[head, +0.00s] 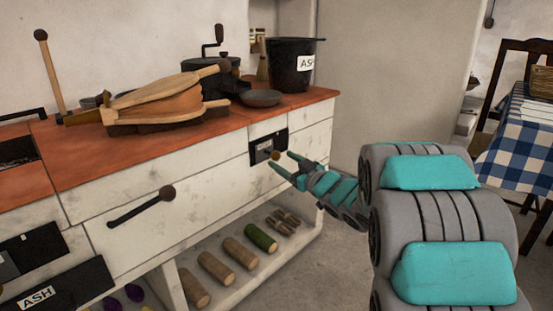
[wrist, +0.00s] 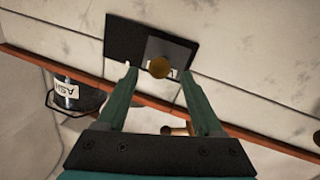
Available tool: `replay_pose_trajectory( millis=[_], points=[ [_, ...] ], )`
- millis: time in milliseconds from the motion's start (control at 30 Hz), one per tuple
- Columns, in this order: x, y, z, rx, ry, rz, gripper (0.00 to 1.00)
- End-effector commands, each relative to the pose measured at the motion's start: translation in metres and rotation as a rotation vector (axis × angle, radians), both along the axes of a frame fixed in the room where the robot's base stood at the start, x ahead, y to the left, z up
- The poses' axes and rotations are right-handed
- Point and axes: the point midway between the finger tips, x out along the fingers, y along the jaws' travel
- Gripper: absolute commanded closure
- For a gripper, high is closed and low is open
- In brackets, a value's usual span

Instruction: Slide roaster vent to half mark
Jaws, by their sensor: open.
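The vent (head: 268,146) is a black plate on the white counter front, below the orange-red top. It has a grey slider (wrist: 168,48) with a round brown knob (wrist: 159,67). In the wrist view, which shows the counter inverted, the slider covers the right part of the plate, and dark plate (wrist: 124,38) shows to its left. My gripper (head: 281,160) is open in front of the knob. In the wrist view its fingertips (wrist: 159,73) lie either side of the knob, with gaps on both sides. Contact is not visible. I cannot make out a half mark.
On the counter stand a black ASH bucket (head: 291,67), a grey bowl (head: 260,98), a dark crank-topped roaster (head: 206,72) and bellows (head: 160,104). A drawer handle (head: 140,207) juts out at left. Logs (head: 240,254) lie on the shelf below. A checked-cloth table (head: 520,145) stands right.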

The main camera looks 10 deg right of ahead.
Motion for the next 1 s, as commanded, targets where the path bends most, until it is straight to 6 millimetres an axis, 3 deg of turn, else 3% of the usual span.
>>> replay_pose_trajectory(
  millis=[300,667,1000],
  points=[
    [0.036,0.017,0.0,-0.001,0.0,0.0,0.31],
    [0.041,0.019,0.001,-0.001,-0.001,-0.002,0.31],
    [0.041,0.019,0.001,0.0,-0.002,-0.002,0.7]
  ],
)
